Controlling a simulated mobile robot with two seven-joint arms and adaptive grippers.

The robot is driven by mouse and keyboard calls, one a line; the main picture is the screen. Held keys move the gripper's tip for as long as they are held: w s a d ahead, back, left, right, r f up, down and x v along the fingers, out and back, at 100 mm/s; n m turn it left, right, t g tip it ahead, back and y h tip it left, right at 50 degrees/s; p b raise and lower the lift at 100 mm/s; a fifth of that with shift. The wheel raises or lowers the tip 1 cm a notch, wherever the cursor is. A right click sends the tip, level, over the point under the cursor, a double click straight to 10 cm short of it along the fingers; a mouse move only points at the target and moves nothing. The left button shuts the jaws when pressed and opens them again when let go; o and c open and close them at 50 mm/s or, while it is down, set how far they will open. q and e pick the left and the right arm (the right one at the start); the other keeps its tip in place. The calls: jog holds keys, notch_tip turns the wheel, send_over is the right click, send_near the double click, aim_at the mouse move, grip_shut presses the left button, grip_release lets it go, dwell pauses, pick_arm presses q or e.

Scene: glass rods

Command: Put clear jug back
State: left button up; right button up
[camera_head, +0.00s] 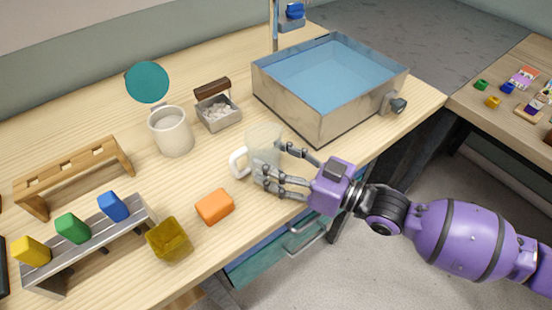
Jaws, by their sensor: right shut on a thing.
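The clear jug (263,136) is a see-through vessel with a white handle on its left side. It stands upright at the wooden table's front right part, or just above it; I cannot tell which. My right gripper (278,167) comes in from the right and is shut on the jug, with its fingers around the jug's lower right side. The fingers hide part of the jug. My left gripper is not in view.
A metal basin of blue water (320,120) stands behind the jug. A wooden rack (75,172) and a grey rack (90,246) with coloured blocks stand left.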

jog(key=o, duration=1.3)
jog(key=shift+f, duration=0.15)
jog(key=v, duration=1.2)
